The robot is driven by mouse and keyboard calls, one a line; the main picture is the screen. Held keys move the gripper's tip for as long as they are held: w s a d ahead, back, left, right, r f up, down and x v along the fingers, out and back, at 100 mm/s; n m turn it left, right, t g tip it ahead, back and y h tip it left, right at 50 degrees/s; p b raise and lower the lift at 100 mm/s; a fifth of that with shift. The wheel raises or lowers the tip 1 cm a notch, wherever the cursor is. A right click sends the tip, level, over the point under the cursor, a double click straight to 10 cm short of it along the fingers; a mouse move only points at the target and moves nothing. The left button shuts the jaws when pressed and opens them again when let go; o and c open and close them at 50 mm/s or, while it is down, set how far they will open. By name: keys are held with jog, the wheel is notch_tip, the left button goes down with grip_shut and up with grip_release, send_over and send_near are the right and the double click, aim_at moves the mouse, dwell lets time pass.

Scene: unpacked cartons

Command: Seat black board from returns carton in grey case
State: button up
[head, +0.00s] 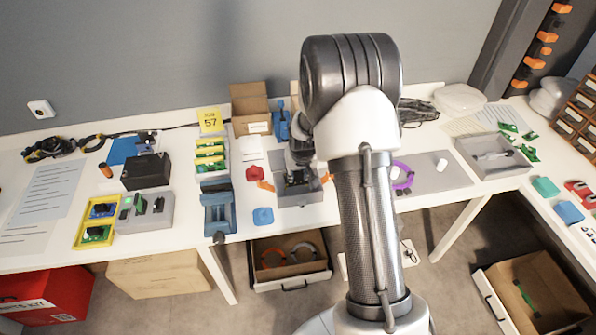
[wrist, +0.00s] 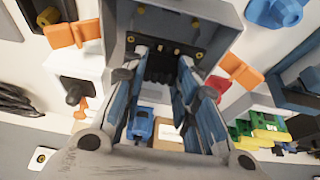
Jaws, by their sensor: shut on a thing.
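The grey case (head: 299,198) sits on the table between orange clips. In the wrist view the case (wrist: 112,22) is at the top, with small brass-coloured posts inside its dark floor. My gripper (head: 297,172) points down into the case, partly behind my arm in the head view. In the wrist view my gripper (wrist: 162,72) is shut on the black board (wrist: 160,67), a dark piece between the fingertips, at the case opening. Much of the board is hidden by the fingers, and I cannot tell whether it touches the case floor. The returns carton cannot be identified from its label.
A small open carton (head: 250,93) stands behind the case. A blue vise (head: 218,208) is close on its left, a red part (head: 254,173) and blue part (head: 263,216) beside it. A grey mat (head: 446,168) lies to the right. An open carton (head: 500,291) is on the floor.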

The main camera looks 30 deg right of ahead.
aim_at(298, 181)
jog(key=shift+f+b, duration=0.9)
jog(key=shift+f, duration=1.75)
jog(key=o, duration=1.2)
jog(key=shift+r, duration=0.1)
jog(key=v, duration=1.2)
